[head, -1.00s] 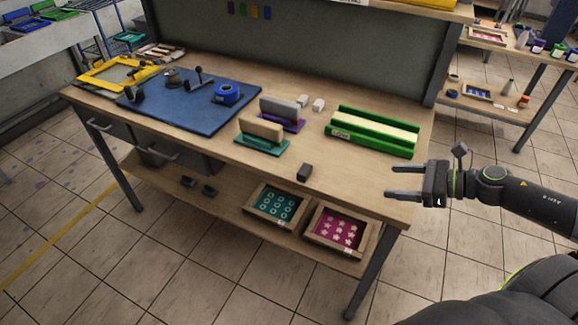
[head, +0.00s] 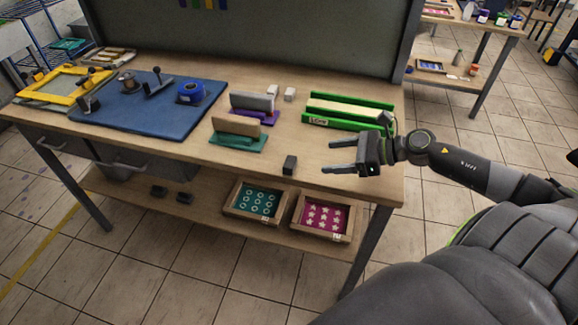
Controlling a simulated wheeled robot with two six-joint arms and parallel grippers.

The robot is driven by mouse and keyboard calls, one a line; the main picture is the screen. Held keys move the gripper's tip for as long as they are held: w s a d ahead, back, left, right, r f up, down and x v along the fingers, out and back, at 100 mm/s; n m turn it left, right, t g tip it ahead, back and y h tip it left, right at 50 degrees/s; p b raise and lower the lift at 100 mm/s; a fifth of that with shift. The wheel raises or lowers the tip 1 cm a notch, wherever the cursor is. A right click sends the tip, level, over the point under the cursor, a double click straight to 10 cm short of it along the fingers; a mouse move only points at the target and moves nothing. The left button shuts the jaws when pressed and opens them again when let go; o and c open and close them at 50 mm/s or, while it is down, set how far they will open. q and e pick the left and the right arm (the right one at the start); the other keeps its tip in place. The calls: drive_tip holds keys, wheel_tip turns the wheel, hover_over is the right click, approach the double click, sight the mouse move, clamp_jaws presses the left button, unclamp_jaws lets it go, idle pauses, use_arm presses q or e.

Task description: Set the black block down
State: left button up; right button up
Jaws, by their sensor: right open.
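The small black block (head: 290,165) stands on the wooden bench top (head: 240,175) close to its front edge. My right gripper (head: 326,157) is open and empty. Its two fingers point left toward the block, with a gap between the fingertips and the block. The right gripper appears over the bench's right front part, in front of the green tray. My left gripper is not in view.
A green tray (head: 338,123) lies behind my right gripper. A teal-based squeegee (head: 238,143) and purple-based one (head: 254,117) stand left of the block. A blue board (head: 128,118) and yellow frame (head: 62,99) lie farther left.

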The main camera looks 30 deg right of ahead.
sight(293, 162)
drive_tip(key=shift+x, duration=0.9)
drive_tip(key=p+x, duration=0.1)
drive_tip(key=x, duration=0.3)
drive_tip(key=shift+p+x, duration=0.4)
drive_tip(key=shift+x, duration=0.35)
drive_tip(key=shift+w+a+f+p, duration=0.1)
drive_tip(key=shift+w+a+p, duration=0.1)
drive_tip(key=shift+a+p, duration=0.15)
drive_tip(key=p+x, duration=0.1)
drive_tip(key=x, duration=0.2)
drive_tip(key=shift+w+a+f+p, duration=0.1)
drive_tip(key=shift+a+p, duration=0.3)
drive_tip(key=shift+a, duration=0.05)
drive_tip(key=shift+w+a+f, duration=0.15)
drive_tip(key=shift+w+f, duration=0.1)
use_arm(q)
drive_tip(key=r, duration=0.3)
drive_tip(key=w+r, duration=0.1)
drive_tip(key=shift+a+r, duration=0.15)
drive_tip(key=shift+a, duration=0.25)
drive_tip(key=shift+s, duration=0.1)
